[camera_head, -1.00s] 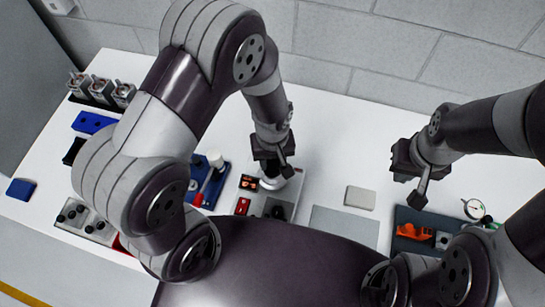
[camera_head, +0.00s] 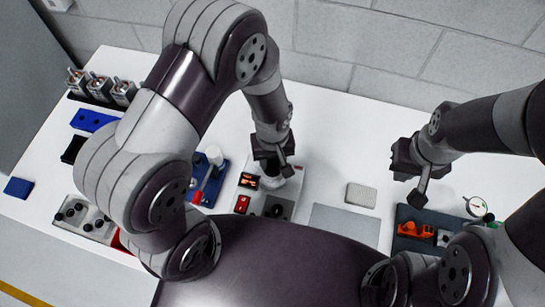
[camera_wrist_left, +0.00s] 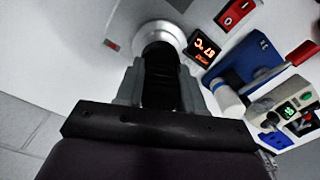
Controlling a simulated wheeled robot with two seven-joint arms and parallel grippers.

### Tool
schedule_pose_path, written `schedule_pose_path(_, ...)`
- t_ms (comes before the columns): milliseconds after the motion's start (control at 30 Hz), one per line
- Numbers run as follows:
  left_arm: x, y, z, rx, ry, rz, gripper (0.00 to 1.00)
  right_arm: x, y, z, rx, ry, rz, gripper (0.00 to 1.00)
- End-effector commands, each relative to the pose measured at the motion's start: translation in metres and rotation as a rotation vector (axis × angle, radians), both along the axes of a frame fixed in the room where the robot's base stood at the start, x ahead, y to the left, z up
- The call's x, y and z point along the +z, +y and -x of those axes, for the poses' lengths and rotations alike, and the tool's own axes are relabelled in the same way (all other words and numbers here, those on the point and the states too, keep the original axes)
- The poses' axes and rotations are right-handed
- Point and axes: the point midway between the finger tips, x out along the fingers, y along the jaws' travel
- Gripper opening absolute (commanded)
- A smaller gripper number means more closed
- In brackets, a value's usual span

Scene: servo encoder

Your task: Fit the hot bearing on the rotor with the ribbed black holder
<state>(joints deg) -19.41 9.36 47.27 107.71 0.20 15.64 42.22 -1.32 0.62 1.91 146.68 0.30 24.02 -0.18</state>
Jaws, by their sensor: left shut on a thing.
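My left gripper (camera_head: 277,172) points down over the heater unit with the lit orange display (camera_head: 249,181). In the left wrist view its fingers (camera_wrist_left: 160,88) are shut on the ribbed black holder (camera_wrist_left: 161,72). The holder's far end meets a round silver part (camera_wrist_left: 163,34) beside the display; I cannot tell whether the bearing is there or gripped by the holder. A blue stand (camera_head: 212,186) with a white cylinder (camera_head: 214,155) stands left of the heater; I cannot tell whether this is the rotor. My right gripper (camera_head: 416,192) hangs over the right side, its finger gap unclear.
Several motor-like units (camera_head: 99,86) stand in a rack at back left. A blue block (camera_head: 92,121) and a grey plate with black knobs (camera_head: 84,218) are at left. A dark tray (camera_head: 408,217) with an orange part and a dial gauge (camera_head: 476,206) are at right. A grey block (camera_head: 361,195) lies between.

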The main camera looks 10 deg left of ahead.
Motion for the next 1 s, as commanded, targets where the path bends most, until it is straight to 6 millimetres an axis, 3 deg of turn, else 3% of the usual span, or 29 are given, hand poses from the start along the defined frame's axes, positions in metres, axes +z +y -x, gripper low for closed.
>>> schedule_pose_path(167,0.002,0.000,0.000,0.000,-0.001,0.000,0.07,0.002,0.000,0.000,0.000,0.000,0.000,0.00)
schedule_pose_path(1000,0.051,0.000,0.000,0.000,-0.001,0.001,0.07,0.047,0.000,0.000,0.000,0.000,0.000,0.00)
